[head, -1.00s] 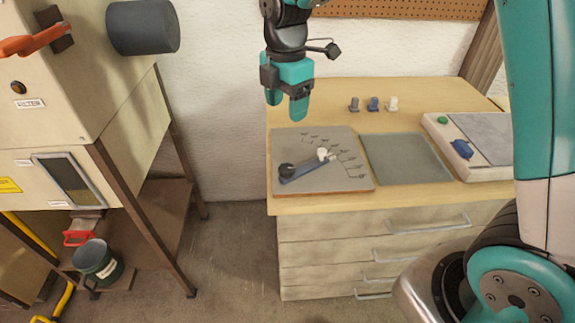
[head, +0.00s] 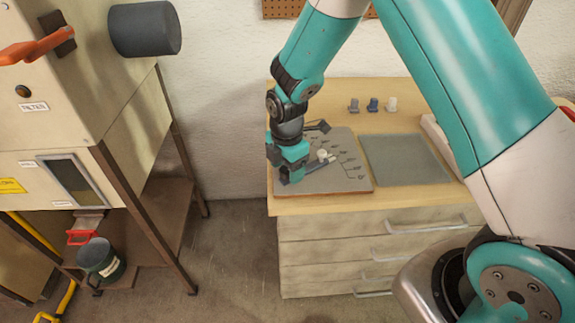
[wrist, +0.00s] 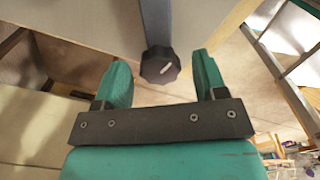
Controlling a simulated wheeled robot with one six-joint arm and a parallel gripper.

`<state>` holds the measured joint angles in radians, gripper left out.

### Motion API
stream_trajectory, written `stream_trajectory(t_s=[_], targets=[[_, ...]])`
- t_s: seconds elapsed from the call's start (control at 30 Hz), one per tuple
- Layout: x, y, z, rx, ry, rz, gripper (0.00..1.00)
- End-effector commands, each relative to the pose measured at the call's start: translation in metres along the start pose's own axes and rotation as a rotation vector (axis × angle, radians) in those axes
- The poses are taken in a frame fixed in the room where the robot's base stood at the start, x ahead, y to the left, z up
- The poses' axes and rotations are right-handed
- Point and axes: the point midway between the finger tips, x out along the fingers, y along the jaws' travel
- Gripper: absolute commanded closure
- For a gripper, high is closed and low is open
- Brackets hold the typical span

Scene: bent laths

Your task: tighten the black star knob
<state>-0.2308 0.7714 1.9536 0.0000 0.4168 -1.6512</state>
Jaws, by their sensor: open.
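The black star knob (wrist: 160,66) shows in the wrist view at the end of a blue-grey lath (wrist: 156,22); a light mark crosses its top. My gripper (wrist: 160,80) is open, with one teal finger on each side of the knob and visible gaps between. I cannot tell whether the fingers are down at the knob's height. In the head view my gripper (head: 284,180) is over the front left of the grey board (head: 325,184) and hides the knob. A white knob (head: 322,155) stands on the board to its right.
A grey mat (head: 405,160) lies right of the board on the wooden bench. Several small pegs (head: 373,104) stand at the back. A beige cabinet (head: 130,130) with a dark cylinder stands to the left, across a floor gap.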

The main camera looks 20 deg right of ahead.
Motion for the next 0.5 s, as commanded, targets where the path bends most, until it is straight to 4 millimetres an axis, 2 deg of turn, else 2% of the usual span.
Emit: stream_trajectory(t_s=[0.27,0.3,0.5], targets=[[0.0024,0.0001,-0.0001,0.0,0.0,0.001,0.35],[0.0024,0.0001,0.0,0.0,0.0,0.001,0.37],[0.0022,-0.0001,0.0001,0.0,0.0,0.0,0.83]])
